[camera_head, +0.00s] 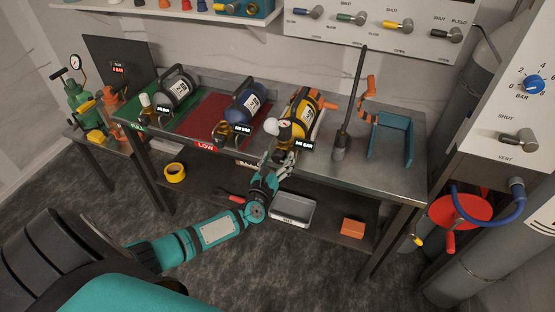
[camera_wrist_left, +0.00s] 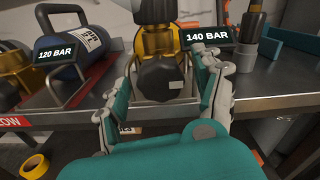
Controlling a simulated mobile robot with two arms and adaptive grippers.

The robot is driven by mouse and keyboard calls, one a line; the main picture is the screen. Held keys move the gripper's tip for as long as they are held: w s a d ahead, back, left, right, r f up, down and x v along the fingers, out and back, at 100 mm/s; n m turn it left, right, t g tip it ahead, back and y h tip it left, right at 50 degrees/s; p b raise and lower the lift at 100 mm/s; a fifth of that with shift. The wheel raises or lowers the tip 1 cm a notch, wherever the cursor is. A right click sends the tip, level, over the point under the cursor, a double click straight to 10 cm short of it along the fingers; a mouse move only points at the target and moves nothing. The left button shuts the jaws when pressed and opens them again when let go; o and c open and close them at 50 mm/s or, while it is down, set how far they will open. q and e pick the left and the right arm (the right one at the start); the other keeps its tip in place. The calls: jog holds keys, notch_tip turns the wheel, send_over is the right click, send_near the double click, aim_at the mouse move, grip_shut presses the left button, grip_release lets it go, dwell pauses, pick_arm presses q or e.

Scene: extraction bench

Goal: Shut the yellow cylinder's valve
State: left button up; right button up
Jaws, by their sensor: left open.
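The yellow cylinder (camera_head: 303,108) lies on the metal bench near its front edge, with a small "140 BAR" display (camera_wrist_left: 209,35) at its valve end. Its valve has a dark round knob (camera_wrist_left: 160,77) facing the bench front, which fills the middle of the left wrist view. My left gripper (camera_head: 278,157) is open just in front of the valve end. In the left wrist view its two fingers stand to the left and right of the knob, with a gap to the left finger. I cannot tell whether the right finger touches. My right gripper is not in view.
A blue cylinder (camera_head: 248,100) with a "120 BAR" display (camera_wrist_left: 56,54) lies left of it, and a grey cylinder (camera_head: 177,88) farther left. A dark upright rod (camera_head: 351,100) and a teal bracket (camera_head: 401,137) stand to the right. A shelf lies below the bench.

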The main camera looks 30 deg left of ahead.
pick_arm(q)
jog(key=c, duration=1.1)
jog(key=shift+c, duration=0.4)
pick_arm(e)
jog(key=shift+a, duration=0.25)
